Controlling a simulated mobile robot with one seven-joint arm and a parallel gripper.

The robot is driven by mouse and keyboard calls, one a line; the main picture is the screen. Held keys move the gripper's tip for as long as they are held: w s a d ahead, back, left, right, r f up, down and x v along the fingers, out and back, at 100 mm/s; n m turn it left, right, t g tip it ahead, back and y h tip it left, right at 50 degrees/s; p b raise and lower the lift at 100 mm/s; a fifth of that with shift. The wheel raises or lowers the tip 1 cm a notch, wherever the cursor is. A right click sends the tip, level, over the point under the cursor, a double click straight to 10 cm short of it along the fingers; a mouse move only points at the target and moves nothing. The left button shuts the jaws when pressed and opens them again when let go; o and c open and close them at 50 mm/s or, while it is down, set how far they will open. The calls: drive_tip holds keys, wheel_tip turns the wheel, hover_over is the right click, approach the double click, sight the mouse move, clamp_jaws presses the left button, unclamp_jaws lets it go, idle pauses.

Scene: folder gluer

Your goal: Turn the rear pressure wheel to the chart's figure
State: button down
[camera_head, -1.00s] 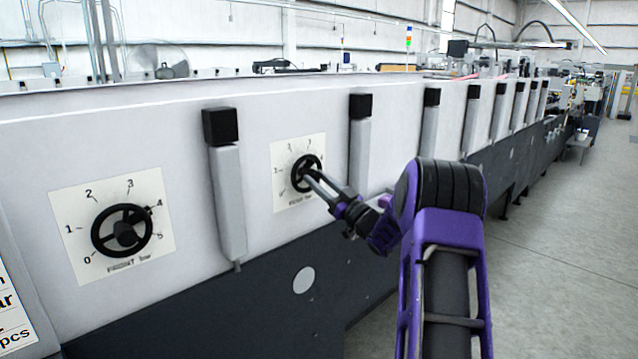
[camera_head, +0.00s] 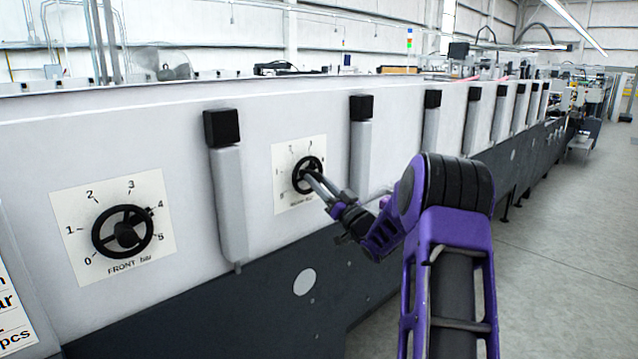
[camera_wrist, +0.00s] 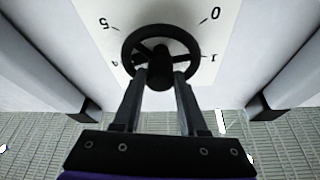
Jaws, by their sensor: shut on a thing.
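The rear pressure wheel (camera_head: 316,163) is a black spoked handwheel on a white dial plate (camera_head: 284,158), right of the front wheel. In the wrist view the wheel (camera_wrist: 160,29) appears upside down, with dial figures 5, 4, 0 and 1 around it. My gripper (camera_head: 311,178) reaches it from the lower right. Its two fingers (camera_wrist: 160,80) are shut on the wheel at its hub, one on each side. The wheel's exact setting cannot be read. A sign (camera_head: 15,310), possibly the chart, is cut off at the left edge; only "ar" and "pcs" are legible.
The front wheel (camera_head: 122,232), on a plate marked FRONT bar with figures 0 to 5, is at left. Black-capped grey posts stand out from the panel on both sides of the rear dial (camera_head: 228,190) (camera_head: 361,150). Open floor (camera_head: 560,260) lies at right.

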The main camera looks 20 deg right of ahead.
drive_tip(key=shift+c, duration=2.2)
unclamp_jaws()
drive_tip(key=b+v, duration=0.1)
drive_tip(key=v, duration=1.6)
drive_tip(key=shift+s, duration=0.25)
